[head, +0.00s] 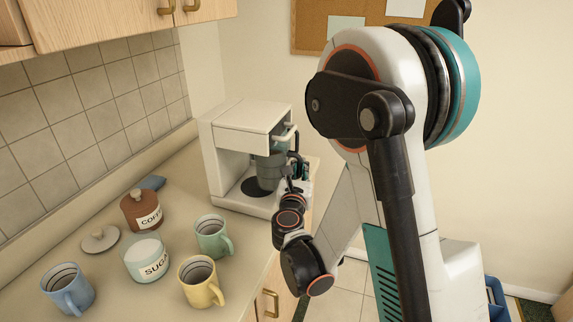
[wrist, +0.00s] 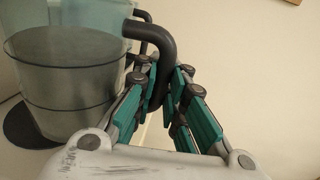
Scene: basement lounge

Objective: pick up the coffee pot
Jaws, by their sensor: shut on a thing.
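The coffee pot (head: 264,172) is a grey, see-through jug with a dark handle, inside the white coffee maker (head: 232,150). In the wrist view the pot (wrist: 62,85) fills the left side, and its dark curved handle (wrist: 158,40) comes down between my fingers. My gripper (head: 295,168) is at the pot's right side in the head view. In the wrist view my gripper (wrist: 165,80) is shut on the handle. The pot looks upright over the dark round hotplate (head: 256,187); I cannot tell whether it touches it.
On the counter stand a yellow mug (head: 200,283), a green mug (head: 212,237), a blue mug (head: 68,290), a sugar jar (head: 146,260) and a brown coffee jar (head: 141,210). A loose lid (head: 100,239) lies beside them. Wooden cupboards (head: 110,22) hang above.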

